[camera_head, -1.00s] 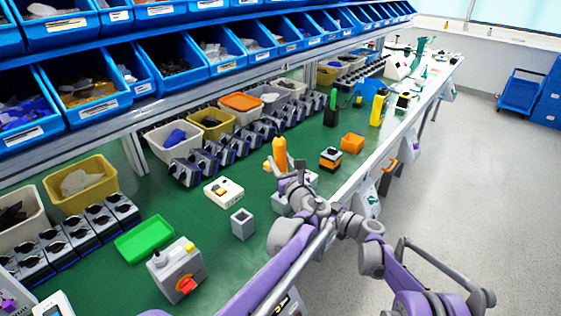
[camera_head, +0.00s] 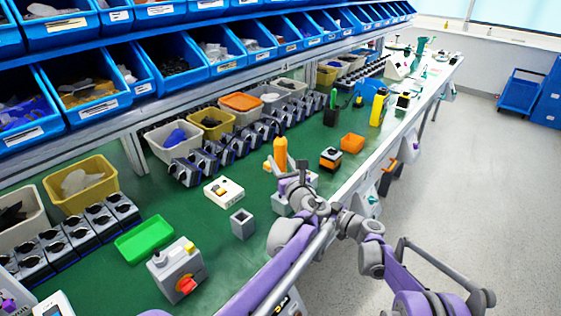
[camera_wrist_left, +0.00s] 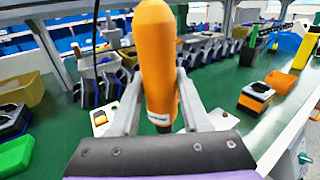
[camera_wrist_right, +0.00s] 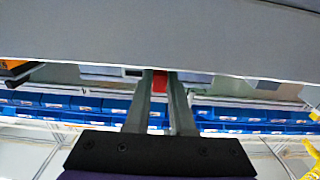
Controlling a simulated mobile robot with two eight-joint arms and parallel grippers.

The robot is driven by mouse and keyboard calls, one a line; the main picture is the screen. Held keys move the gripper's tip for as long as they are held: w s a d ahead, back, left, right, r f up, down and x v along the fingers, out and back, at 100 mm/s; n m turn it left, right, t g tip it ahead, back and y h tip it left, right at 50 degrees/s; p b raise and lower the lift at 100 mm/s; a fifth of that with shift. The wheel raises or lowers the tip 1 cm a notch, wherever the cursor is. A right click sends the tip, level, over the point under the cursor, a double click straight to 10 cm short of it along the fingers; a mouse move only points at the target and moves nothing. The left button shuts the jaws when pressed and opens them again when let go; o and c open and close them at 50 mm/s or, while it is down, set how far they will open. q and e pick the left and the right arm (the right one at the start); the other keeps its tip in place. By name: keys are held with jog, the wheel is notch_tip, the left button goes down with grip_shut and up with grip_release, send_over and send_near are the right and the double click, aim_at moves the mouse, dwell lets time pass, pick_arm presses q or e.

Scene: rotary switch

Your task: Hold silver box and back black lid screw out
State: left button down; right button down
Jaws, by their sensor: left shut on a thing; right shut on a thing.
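An orange screwdriver-like handle (camera_head: 280,152) stands upright in my left gripper (camera_head: 286,172). The left wrist view shows this orange handle (camera_wrist_left: 159,50) between the two fingers of my left gripper (camera_wrist_left: 157,78); its lower end is hidden. A small grey, silver-looking box (camera_head: 280,203) shows just below the gripper, partly covered by my arm. I cannot make out its black lid or screw. In the right wrist view my right gripper (camera_wrist_right: 160,76) is shut, with a small red patch between its fingers; what it holds is unclear. The right gripper is not distinguishable in the head view.
An orange-black block (camera_head: 330,159) and orange bin (camera_head: 352,143) stand to the right.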

aim_at(283, 155)
pick_arm(q)
jog(key=shift+f, duration=0.65)
dwell(0.9)
pick_arm(e)
jog(key=shift+a, duration=0.1)
pick_arm(q)
jog(key=shift+r, duration=2.3)
pick_arm(e)
jog(key=c, duration=0.7)
grip_release()
